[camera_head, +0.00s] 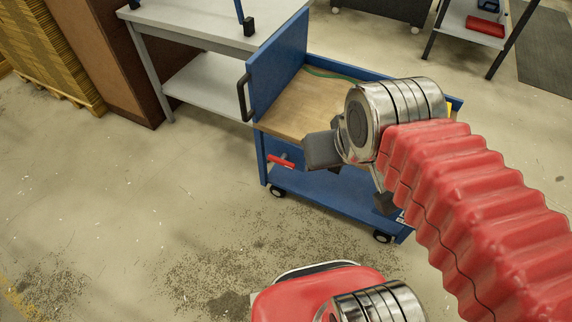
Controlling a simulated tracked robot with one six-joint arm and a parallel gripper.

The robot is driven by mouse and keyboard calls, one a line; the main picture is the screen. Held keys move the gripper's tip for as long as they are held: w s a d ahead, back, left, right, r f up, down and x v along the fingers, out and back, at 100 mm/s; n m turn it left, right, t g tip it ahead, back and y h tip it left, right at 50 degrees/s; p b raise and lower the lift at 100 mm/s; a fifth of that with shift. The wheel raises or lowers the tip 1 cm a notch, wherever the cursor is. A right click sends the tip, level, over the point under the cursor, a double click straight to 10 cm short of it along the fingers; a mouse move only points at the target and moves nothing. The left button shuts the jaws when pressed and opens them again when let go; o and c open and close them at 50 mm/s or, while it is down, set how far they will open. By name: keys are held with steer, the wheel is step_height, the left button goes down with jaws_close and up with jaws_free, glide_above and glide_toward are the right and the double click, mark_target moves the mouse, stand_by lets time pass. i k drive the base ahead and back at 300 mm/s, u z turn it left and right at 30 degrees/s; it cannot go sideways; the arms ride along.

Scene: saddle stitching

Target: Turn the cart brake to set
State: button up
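The blue cart (315,193) stands in the middle of the view, with a wooden top, a raised side panel and dark wheels. A small red lever (281,161), which looks like the cart brake, sits on the cart's near left face below the top. It lies roughly level, tilted slightly. My gripper (353,177) is in front of the cart, to the right of the red lever and apart from it. Its two dark finger pads are spread, with nothing seen between them. My arm hides the cart's right part. Any brake markings are too small to read.
A grey workbench (190,25) with a lower shelf stands behind the cart at left. Brown stacked boards (50,50) are at far left. A rack with a red tray (485,27) stands at back right. The floor left of the cart is open.

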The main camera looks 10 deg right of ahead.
mark_target(281, 161)
steer(key=z, duration=0.3)
steer(key=k, duration=0.75)
steer(key=z, duration=0.6)
steer(key=k, duration=0.6)
steer(key=u, duration=0.2)
steer(key=i, duration=1)
steer(key=u, duration=0.85)
steer(key=i, duration=0.6)
steer(key=u, duration=1.05)
steer(key=i, duration=0.85)
steer(key=u, duration=0.65)
